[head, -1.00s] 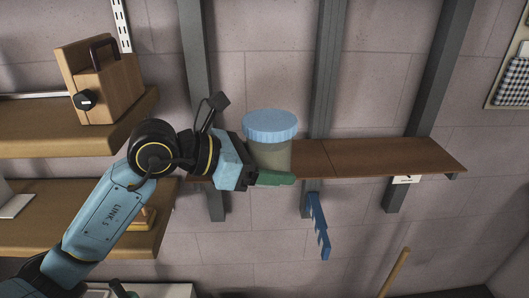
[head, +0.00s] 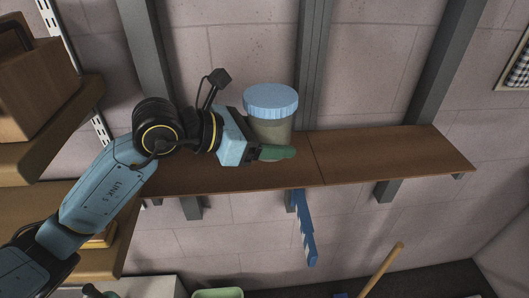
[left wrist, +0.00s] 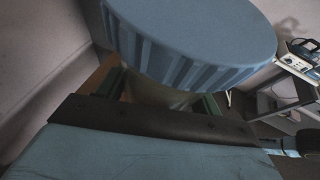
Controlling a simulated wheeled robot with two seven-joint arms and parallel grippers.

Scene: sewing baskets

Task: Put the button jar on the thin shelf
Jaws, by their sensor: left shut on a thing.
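The button jar (head: 270,108) has a ribbed blue lid and a see-through greyish body. My left gripper (head: 274,150) is shut on the jar's lower body, with a green finger showing in front. The jar is upright at the thin shelf, a long brown board (head: 380,158) on the wall. I cannot tell whether its base touches the board. In the left wrist view the jar's lid (left wrist: 190,40) fills the upper middle and hides most of the body. My right gripper is not in view.
The shelf's right part is bare. A thicker wooden shelf at the left holds a brown wooden box (head: 35,85). A blue notched strip (head: 304,228) hangs below the thin shelf. A wooden stick (head: 382,270) leans at the lower right.

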